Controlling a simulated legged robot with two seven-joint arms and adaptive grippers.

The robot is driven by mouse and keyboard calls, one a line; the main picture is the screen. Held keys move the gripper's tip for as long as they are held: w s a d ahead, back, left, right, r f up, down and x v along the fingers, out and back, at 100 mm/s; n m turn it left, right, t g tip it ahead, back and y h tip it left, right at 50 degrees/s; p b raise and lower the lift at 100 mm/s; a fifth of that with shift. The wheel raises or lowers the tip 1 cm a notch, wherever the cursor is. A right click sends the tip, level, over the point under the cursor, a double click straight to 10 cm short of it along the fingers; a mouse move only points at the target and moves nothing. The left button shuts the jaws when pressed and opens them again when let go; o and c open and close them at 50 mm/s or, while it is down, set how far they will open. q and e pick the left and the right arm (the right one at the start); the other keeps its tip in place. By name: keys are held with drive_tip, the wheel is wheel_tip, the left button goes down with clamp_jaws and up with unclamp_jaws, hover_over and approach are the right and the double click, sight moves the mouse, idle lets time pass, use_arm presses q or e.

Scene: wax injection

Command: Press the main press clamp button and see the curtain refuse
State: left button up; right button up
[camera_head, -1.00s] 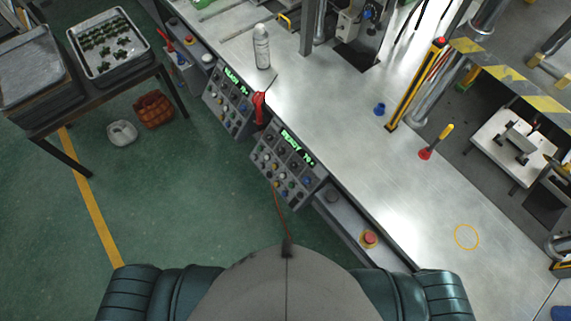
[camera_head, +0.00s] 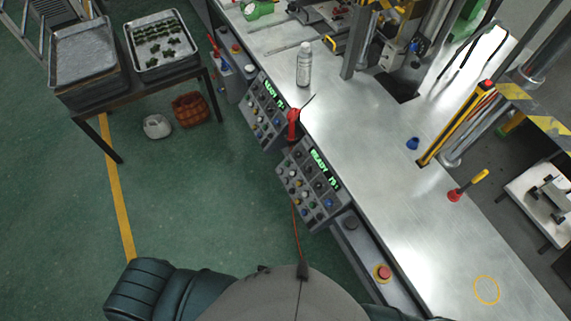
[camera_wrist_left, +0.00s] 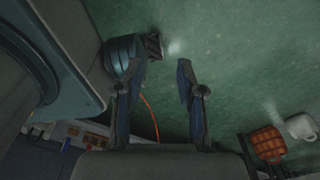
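Two grey control panels with green READY displays are fixed along the front edge of the bench: a nearer panel (camera_head: 310,184) and a farther panel (camera_head: 264,110). Each carries rows of small coloured knobs and buttons; their labels are too small to read, so I cannot tell which is the clamp button. A yellow and black upright post (camera_head: 456,124), which looks like the light curtain, stands on the bench beside the metal columns. My left gripper (camera_wrist_left: 162,68) is open and empty above the green floor in the left wrist view. Neither gripper shows in the head view.
A red emergency button (camera_head: 383,272) sits on the bench's front ledge. A white bottle (camera_head: 304,66), a red-handled tool (camera_head: 293,124), a blue cap (camera_head: 412,143) and a yellow-handled red tool (camera_head: 466,186) are on or at the metal bench (camera_head: 400,205).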

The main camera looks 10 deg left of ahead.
use_arm(q)
clamp_jaws()
idle(1.0)
